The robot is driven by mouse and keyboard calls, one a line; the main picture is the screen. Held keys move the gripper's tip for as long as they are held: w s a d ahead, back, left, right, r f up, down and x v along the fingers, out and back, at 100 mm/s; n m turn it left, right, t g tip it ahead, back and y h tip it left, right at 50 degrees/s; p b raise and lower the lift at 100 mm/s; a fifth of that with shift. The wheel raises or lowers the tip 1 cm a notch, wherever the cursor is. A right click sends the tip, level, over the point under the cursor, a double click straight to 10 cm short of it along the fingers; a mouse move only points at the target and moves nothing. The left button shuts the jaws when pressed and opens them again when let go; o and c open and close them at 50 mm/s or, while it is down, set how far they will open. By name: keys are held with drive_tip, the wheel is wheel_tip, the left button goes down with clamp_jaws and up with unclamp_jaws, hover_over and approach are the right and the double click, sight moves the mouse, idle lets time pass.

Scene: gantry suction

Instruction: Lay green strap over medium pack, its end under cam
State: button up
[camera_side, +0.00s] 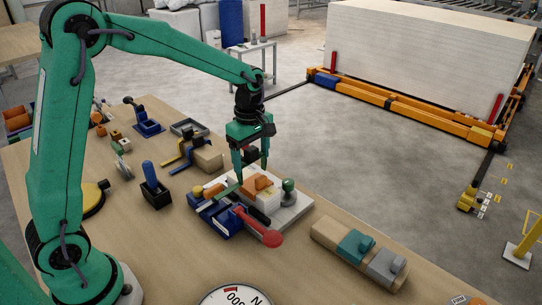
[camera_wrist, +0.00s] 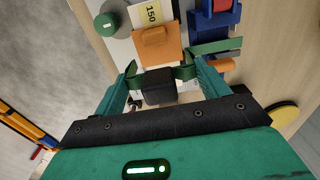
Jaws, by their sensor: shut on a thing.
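A blue clamp body (camera_side: 218,217) with a red lever (camera_side: 262,230), likely the cam, stands in front. The strap's end is not clear.
A green knob (camera_side: 289,186) stands close right of the pack. A wooden block (camera_side: 325,235) with teal (camera_side: 355,244) and grey (camera_side: 386,264) pieces lies front right. A black holder with a blue handle (camera_side: 151,174) and a dial gauge (camera_side: 232,297) stand on the bench.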

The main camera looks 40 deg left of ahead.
sight(252, 175)
drive_tip(key=shift+f, duration=3.15)
idle(0.9)
drive_tip(key=o, duration=1.1)
drive_tip(key=shift+r, duration=0.1)
wheel_tip(252, 175, up, 7)
drive_tip(key=shift+r, duration=0.35)
